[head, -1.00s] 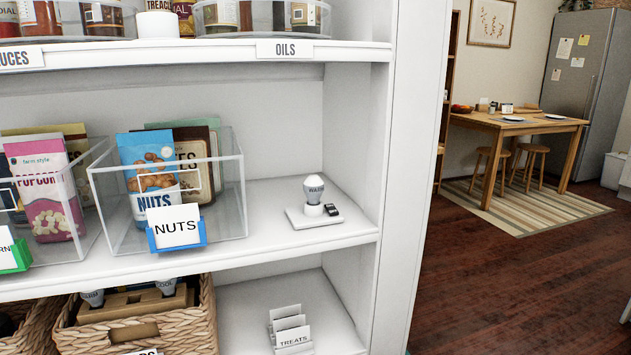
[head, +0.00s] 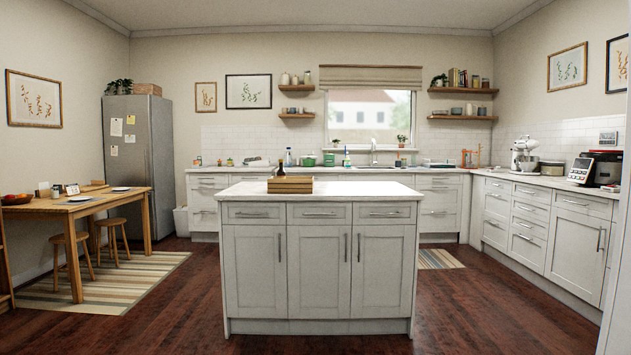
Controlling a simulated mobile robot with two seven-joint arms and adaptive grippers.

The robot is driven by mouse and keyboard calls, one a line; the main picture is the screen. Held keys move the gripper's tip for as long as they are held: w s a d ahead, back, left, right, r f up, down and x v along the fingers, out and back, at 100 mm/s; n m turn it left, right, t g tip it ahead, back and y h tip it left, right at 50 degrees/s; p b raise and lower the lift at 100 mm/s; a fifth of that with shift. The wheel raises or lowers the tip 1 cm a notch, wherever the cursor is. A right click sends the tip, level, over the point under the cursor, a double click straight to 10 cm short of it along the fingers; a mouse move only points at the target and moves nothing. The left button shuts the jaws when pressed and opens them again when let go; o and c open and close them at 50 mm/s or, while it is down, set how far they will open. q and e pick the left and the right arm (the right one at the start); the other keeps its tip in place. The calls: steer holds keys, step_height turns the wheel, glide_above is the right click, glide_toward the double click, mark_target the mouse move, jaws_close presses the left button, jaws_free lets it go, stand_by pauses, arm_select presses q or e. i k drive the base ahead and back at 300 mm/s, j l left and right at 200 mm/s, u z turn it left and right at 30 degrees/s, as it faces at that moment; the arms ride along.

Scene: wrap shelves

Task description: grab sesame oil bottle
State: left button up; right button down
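A small dark bottle (head: 281,166) stands upright at a wooden box or tray (head: 290,186) on top of the white kitchen island (head: 318,190). Its label is too small to read, so I cannot tell whether it is the sesame oil. The bottle's lower part is hidden by the box. Neither of my grippers is in view.
A wooden dining table (head: 75,204) with stools stands at the left on a striped rug. A fridge (head: 140,160) is behind it. Counters line the back and right, with a mixer (head: 524,154). Dark wood floor (head: 175,300) is free on both sides of the island.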

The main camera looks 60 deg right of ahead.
mark_target(281, 172)
steer(key=z, duration=1.3)
steer(key=l+z, duration=0.15)
steer(key=z, duration=0.3)
steer(key=i+u, duration=0.2)
steer(key=i, duration=2.55)
